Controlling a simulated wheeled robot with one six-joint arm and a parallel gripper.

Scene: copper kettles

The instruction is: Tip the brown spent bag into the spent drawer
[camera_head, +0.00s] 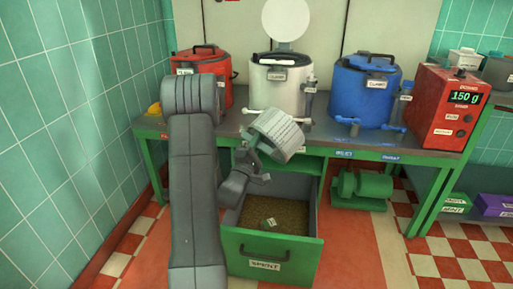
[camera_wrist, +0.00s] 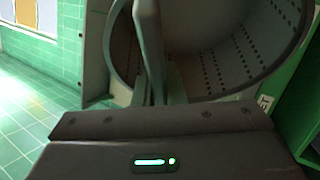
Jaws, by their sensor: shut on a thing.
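My gripper (camera_head: 255,152) is shut on a pale grey perforated basket (camera_head: 279,133) and holds it tilted above the open drawer. In the wrist view the basket's dark inside (camera_wrist: 225,55) shows rows of holes; the part I see looks empty. The spent drawer (camera_head: 271,255), green with a "SPENT" label, is pulled out under the bench. Its floor looks brown and grainy. No other brown bag shows.
On the bench stand a red kettle (camera_head: 202,70), a white kettle (camera_head: 280,84) with its round lid raised and a blue kettle (camera_head: 364,92), with a red scale (camera_head: 447,108) at right. A green machine (camera_head: 360,189) sits under the bench, right of the drawer.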

